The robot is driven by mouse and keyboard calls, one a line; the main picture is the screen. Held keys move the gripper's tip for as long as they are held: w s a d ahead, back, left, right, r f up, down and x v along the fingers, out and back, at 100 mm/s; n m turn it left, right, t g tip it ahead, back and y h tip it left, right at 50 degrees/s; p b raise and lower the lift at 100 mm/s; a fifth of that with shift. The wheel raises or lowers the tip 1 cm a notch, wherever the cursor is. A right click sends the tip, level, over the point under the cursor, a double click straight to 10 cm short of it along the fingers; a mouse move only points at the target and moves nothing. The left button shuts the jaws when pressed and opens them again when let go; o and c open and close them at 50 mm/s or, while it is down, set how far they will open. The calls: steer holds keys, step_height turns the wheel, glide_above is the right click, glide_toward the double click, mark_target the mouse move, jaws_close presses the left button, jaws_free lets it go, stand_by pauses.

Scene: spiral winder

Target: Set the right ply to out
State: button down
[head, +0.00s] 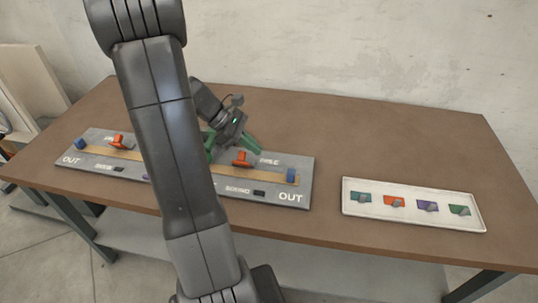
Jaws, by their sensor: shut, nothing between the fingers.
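A grey panel (300,165) lies on the table, its middle hidden by my arm. On its right half, a tan strip (265,174) carries an orange piece (242,158) at its inner part and a blue block (291,177) at its outer end, above the word OUT. The left half mirrors this, with an orange piece (118,142) and a blue block (81,144). I cannot tell which piece is the right ply. My gripper (230,146), with green fingers, is shut and empty, behind the right orange piece. Whether it touches the panel is unclear.
A white tray (350,209) with several coloured pieces, teal, orange, purple and green, lies to the right of the panel. The brown table (400,130) is clear at the back right, with a concrete wall behind.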

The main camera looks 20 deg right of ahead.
mark_target(283, 178)
steer(key=x, duration=0.9)
steer(key=shift+s+d+f, duration=0.15)
steer(key=shift+s, duration=0.05)
steer(key=shift+d, duration=0.1)
steer(key=shift+s+d+b, duration=0.45)
steer(key=shift+s+d, duration=0.1)
steer(key=shift+d, duration=0.1)
